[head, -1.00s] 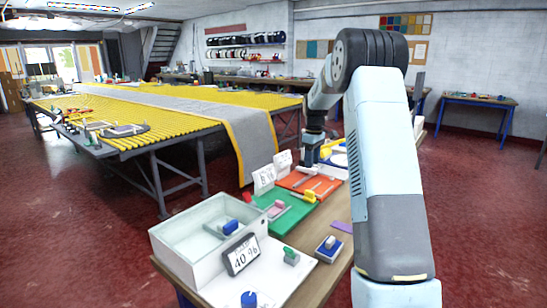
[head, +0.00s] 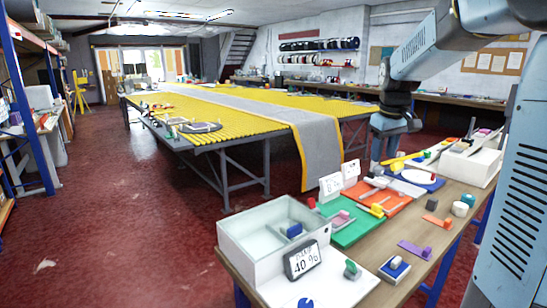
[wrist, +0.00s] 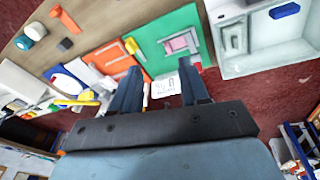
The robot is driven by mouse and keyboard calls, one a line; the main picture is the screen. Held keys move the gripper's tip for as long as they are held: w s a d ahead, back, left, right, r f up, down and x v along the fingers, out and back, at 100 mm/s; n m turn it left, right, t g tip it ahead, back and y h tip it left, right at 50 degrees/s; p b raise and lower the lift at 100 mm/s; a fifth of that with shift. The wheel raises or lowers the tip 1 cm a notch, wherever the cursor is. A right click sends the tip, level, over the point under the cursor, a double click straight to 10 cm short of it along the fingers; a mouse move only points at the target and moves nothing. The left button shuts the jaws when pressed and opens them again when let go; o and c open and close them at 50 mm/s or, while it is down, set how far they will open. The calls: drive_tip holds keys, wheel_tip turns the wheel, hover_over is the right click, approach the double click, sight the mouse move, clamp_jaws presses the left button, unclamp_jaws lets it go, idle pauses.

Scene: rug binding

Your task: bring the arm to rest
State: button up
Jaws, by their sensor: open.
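My arm comes in from the upper right of the head view, with its wrist pointing down. My gripper (head: 383,162) hangs beyond the far edge of the workbench (head: 440,222), behind the orange and white boards. In the wrist view my gripper (wrist: 158,84) has its two dark fingers spread wide, with nothing held between them. A small white card with writing (wrist: 167,87) shows in the gap between them; I cannot tell how far below it is.
A long yellow-slatted table (head: 235,137) stands beyond. Red floor (head: 130,240) is clear at left.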

drive_tip(key=s+a+f+m+t, duration=0.1)
drive_tip(key=s+a+m, duration=0.1)
drive_tip(key=s, duration=1.2)
drive_tip(key=s+a+m+t, duration=0.2)
drive_tip(key=s+a, duration=0.2)
drive_tip(key=s, duration=0.9)
drive_tip(key=shift+s+a+f, duration=0.35)
drive_tip(key=shift+s, duration=0.15)
idle(0.6)
